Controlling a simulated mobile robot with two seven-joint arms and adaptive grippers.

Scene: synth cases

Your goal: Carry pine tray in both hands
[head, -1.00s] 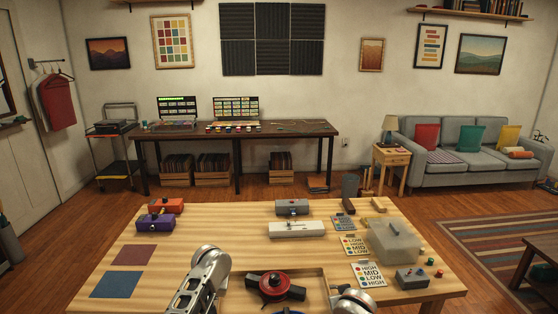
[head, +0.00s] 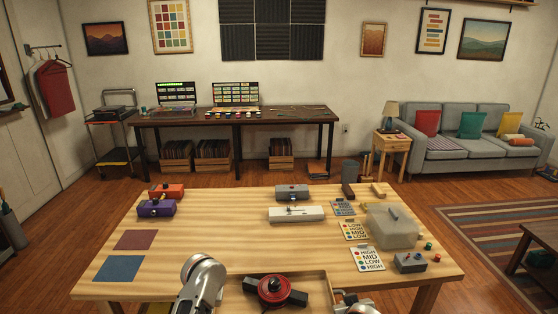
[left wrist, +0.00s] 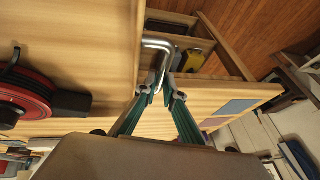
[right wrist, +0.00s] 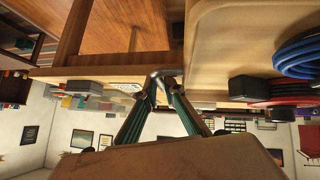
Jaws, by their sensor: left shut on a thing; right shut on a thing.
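The pine tray (head: 326,287) is at the bottom middle of the head view, overlapping the table's front edge and cut off by the frame. A red coil with black parts (head: 273,289) lies in it. In the right wrist view, a blue coil (right wrist: 300,58) lies in it too. My left gripper (left wrist: 165,88) is shut on a bent metal handle at one side of the tray. My right gripper (right wrist: 166,82) is shut on the handle at the opposite side. Whether the tray touches the table is hidden.
The wooden table (head: 200,245) holds a purple box (head: 156,208), a white device (head: 297,214), a clear cover (head: 391,228), a grey box (head: 410,262) and printed cards (head: 367,259). Its middle is bare. A long dark workbench (head: 235,116) stands at the back wall.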

